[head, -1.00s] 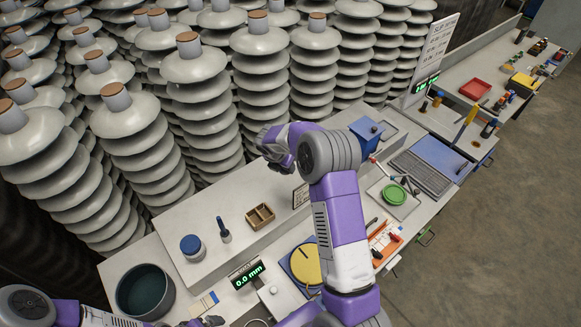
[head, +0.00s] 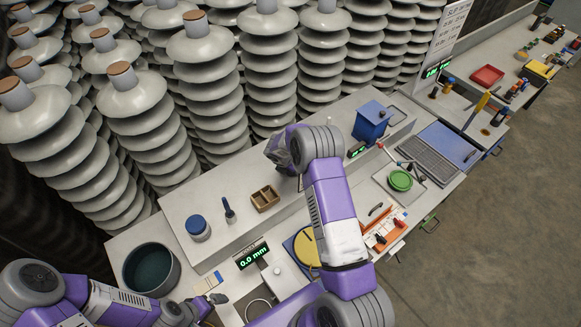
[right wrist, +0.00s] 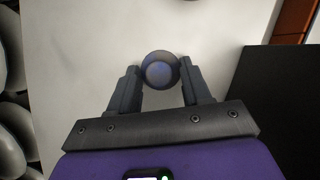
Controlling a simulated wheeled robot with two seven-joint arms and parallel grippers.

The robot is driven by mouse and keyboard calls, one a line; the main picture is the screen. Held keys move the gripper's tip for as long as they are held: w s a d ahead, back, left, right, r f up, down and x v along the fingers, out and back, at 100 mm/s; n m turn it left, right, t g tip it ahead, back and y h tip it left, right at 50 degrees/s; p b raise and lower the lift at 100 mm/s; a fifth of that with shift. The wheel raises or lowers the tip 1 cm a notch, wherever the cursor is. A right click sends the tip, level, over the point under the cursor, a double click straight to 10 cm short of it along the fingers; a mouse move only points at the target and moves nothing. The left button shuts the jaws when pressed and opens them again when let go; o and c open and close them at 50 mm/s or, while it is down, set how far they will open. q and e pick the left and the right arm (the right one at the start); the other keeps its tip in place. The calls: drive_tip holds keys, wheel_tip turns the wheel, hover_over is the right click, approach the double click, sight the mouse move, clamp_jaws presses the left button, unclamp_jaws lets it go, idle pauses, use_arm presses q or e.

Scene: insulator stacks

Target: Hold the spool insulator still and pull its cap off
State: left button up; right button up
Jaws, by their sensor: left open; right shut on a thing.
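My right gripper (right wrist: 159,78) is shut on a small round piece (right wrist: 160,70) with a grey rim and a bluish middle, seen end-on in the right wrist view. I cannot tell whether this is the spool insulator or its cap. A pale surface lies behind it. In the head view my right arm bends over the bench, and its held piece is hidden. My left gripper (head: 212,307) is open at the lower edge of the head view, over the bench near a small card, apart from the right gripper. I cannot make out a separate spool insulator in the head view.
Tall grey insulator stacks (head: 207,75) stand behind the bench. A dark round bowl (head: 151,268), a blue-lidded jar (head: 197,227), a brown divided tray (head: 264,197) and a 0.0 mm display (head: 251,254) are nearby. A blue box (head: 371,122) stands farther right.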

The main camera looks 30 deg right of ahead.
use_arm(q)
drive_tip(key=shift+s+f, duration=0.1)
drive_tip(key=shift+f, duration=0.1)
use_arm(e)
drive_tip(key=shift+f, duration=0.1)
drive_tip(key=o, duration=1.2)
drive_tip(key=shift+c, duration=0.2)
use_arm(q)
drive_tip(key=shift+r, duration=0.2)
use_arm(e)
drive_tip(key=shift+r, duration=0.2)
drive_tip(key=shift+a+r, duration=0.1)
drive_tip(key=shift+r, duration=0.2)
use_arm(q)
drive_tip(key=shift+f, duration=0.15)
use_arm(e)
drive_tip(key=v, duration=1.1)
drive_tip(key=shift+r, duration=0.2)
drive_tip(key=shift+s+a, duration=0.1)
drive_tip(key=shift+a, duration=0.05)
